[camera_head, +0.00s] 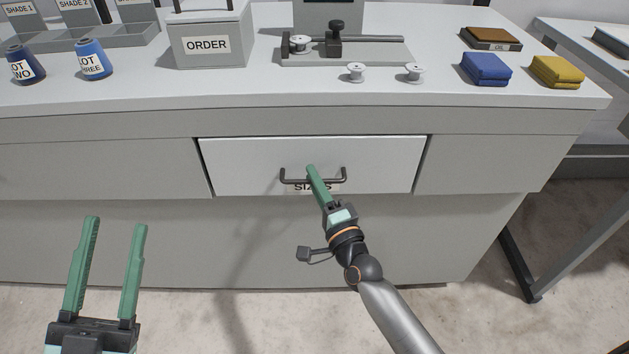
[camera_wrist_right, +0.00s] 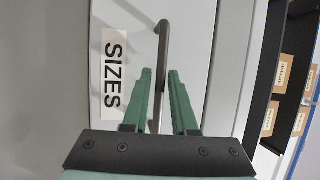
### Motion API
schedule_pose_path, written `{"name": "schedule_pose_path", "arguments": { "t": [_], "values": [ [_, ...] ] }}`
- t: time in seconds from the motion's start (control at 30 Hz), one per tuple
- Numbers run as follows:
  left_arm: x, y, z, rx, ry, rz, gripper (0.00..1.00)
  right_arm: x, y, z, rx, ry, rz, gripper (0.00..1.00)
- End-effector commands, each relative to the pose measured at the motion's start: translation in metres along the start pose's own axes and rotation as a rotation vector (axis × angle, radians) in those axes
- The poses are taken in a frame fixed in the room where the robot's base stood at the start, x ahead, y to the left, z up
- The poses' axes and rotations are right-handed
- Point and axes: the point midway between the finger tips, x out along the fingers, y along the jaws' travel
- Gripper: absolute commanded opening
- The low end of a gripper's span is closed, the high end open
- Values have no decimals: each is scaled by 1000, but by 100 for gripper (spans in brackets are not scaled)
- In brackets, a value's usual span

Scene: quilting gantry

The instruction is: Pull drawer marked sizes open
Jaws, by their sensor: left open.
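The drawer marked SIZES (camera_head: 240,165) is a pale front panel in the middle of the bench. Whether it is fully closed is hard to tell. Its dark bar handle (camera_head: 342,176) sits above the label, partly hidden by my right gripper (camera_head: 312,170). In the right wrist view the SIZES label (camera_wrist_right: 115,70) is left of the handle (camera_wrist_right: 162,45). There the bar runs between the fingers of my right gripper (camera_wrist_right: 160,78), with a small gap showing beside it. My left gripper (camera_head: 117,222) is open and empty, low at the left, away from the drawer.
The bench top holds an ORDER box (camera_head: 208,45), a gauge-like fixture (camera_head: 345,50), white spools (camera_head: 356,72), thread cones (camera_head: 93,59) and folded blue cloth (camera_head: 486,69) and yellow cloth (camera_head: 557,72). Floor (camera_head: 240,320) in front is clear. Another table (camera_head: 590,60) stands right.

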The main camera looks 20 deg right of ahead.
Motion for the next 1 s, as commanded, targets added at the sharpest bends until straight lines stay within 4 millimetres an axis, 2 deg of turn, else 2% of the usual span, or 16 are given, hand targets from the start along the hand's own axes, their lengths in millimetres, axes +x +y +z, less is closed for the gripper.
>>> {"name": "schedule_pose_path", "arguments": {
  "t": [0.17, 0.4, 0.43, 1.0],
  "values": [
    [0, 0, 0, 1, 2, 0, 50, 0, 0, 0, 0, 0, 0, 26],
    [0, 0, -1, 0, 2, 0, 50, 0, 0, 0, 0, 0, 0, 1],
    [0, 0, 0, 0, 1, 0, 50, 0, 0, 0, 0, 0, 0, 0],
    [0, 0, 0, 0, -1, 0, 50, 0, 0, 0, 0, 0, 0, 0]
  ]
}}
